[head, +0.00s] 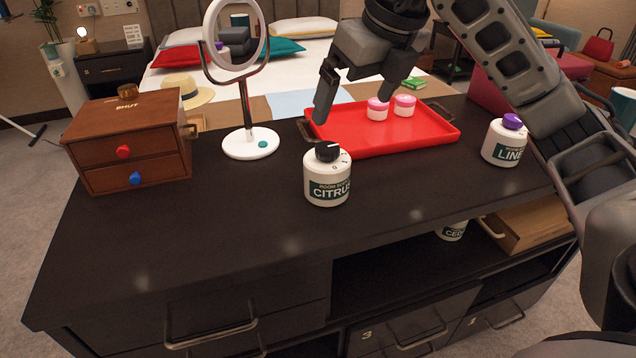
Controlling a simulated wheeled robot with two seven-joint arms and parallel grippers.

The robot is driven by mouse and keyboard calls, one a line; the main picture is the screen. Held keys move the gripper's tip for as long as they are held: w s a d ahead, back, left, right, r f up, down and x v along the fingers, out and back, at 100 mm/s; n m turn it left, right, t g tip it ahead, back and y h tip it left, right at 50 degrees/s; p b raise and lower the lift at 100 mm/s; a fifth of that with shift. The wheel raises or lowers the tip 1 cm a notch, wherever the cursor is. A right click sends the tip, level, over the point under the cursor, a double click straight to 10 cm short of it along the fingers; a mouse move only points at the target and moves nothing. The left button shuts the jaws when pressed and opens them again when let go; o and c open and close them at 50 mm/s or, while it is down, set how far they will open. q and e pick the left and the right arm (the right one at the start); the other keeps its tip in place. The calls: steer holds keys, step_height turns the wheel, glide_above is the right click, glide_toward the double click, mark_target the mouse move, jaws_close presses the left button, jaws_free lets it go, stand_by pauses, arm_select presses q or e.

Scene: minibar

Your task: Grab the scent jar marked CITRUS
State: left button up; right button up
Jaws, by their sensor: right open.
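The scent jar marked CITRUS (327,188) stands upright on the dark counter, near the middle of the head view. It is white with a dark green label and a black knob cap. My right gripper (352,104) is open and empty above and behind the jar, over the left part of the red tray. Its left finger hangs close to the tray's left handle and above the cap; it looks apart from the jar. My left gripper is not in view. A second white jar, with a purple cap and a label starting LINE (503,142), stands at the right beside my right arm.
A red tray (430,139) with two pink-and-white small jars (377,112) lies behind the CITRUS jar. A round mirror on a white base (238,147) and a wooden drawer box (110,150) stand left. Another jar (451,231) sits on the shelf below. The counter's front left is clear.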

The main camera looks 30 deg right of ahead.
mark_target(326, 161)
steer(key=b+x, duration=0.2)
steer(key=x, duration=0.7)
steer(key=shift+f, duration=0.3)
steer(key=shift+w+f, duration=0.3)
steer(key=shift+f, duration=0.25)
steer(key=b+x, duration=0.1)
steer(key=x, duration=0.3)
steer(key=shift+w+a, duration=0.15)
steer(key=shift+w, duration=0.05)
steer(key=shift+w+f, duration=0.25)
steer(key=shift+f, duration=0.2)
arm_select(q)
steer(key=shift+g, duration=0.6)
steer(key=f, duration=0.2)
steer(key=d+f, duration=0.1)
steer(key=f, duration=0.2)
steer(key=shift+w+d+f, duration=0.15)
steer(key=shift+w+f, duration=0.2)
arm_select(e)
steer(key=c, duration=1.1)
